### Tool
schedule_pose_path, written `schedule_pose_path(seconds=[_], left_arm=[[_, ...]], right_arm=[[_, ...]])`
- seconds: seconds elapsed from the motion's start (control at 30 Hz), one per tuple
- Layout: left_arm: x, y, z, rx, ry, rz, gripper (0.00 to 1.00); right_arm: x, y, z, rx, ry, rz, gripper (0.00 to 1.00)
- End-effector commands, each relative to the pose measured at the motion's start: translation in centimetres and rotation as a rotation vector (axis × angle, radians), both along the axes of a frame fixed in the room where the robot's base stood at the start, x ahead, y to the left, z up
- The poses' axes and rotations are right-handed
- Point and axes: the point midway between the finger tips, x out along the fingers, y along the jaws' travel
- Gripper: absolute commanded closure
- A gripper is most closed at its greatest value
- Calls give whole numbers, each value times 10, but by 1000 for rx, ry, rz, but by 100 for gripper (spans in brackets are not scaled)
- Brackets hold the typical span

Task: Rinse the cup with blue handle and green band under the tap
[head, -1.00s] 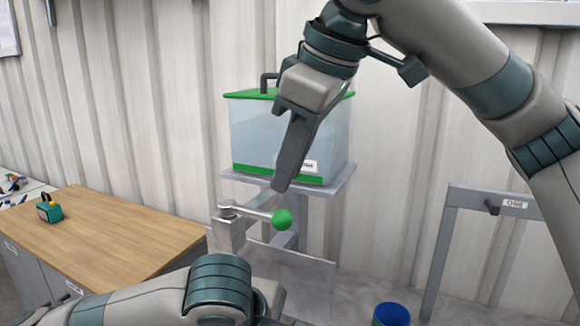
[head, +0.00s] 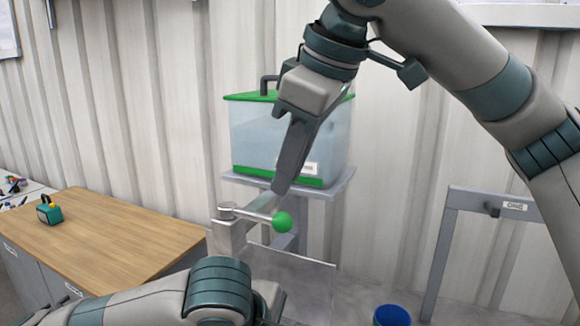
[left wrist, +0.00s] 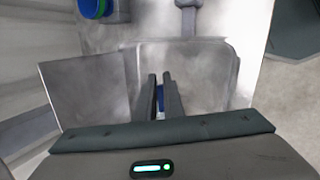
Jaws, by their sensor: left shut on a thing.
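The tap has a metal lever (head: 250,214) ending in a green ball knob (head: 282,222), below the tank. My right gripper (head: 281,187) points down with its fingertips close to the lever; its fingers are seen from the side, so the gap between them does not show. My left gripper (left wrist: 167,78) is shut on a blue part (left wrist: 160,98), which fits the cup's blue handle. The rest of the cup and its green band are hidden. It is held above a grey basin (left wrist: 195,60). In the head view my left gripper is hidden behind its own arm.
A clear tank (head: 262,140) with green lid stands on a grey shelf (head: 340,186). A wooden-topped cabinet (head: 110,235) is at left, bearing a teal box (head: 49,213). A blue container (head: 391,316) and a grey frame (head: 450,240) are at right. A blue-and-green round thing (left wrist: 93,8) is top left.

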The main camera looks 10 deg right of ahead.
Motion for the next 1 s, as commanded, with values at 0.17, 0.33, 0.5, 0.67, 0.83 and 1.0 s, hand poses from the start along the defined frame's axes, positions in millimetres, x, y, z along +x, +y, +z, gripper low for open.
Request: schedule_pose_path(seconds=[0.17, 0.33, 0.5, 0.67, 0.83, 1.0], left_arm=[[-6, -1, 6, -1, -2, -2, 100], [-16, -1, 14, -1, -2, -2, 100], [-27, -2, 22, -2, -2, -2, 100], [-36, -3, 30, -1, -3, -3, 100], [-46, -3, 37, -1, -1, -2, 100], [-50, -3, 40, -1, -2, -1, 100]], right_arm=[[0, 0, 0, 0, 0, 0, 82], [0, 0, -1, 0, 0, 0, 82], [0, 0, -1, 0, 0, 0, 82], [0, 0, -1, 0, 0, 0, 82], [0, 0, -2, 0, 0, 0, 82], [0, 0, -2, 0, 0, 0, 82]])
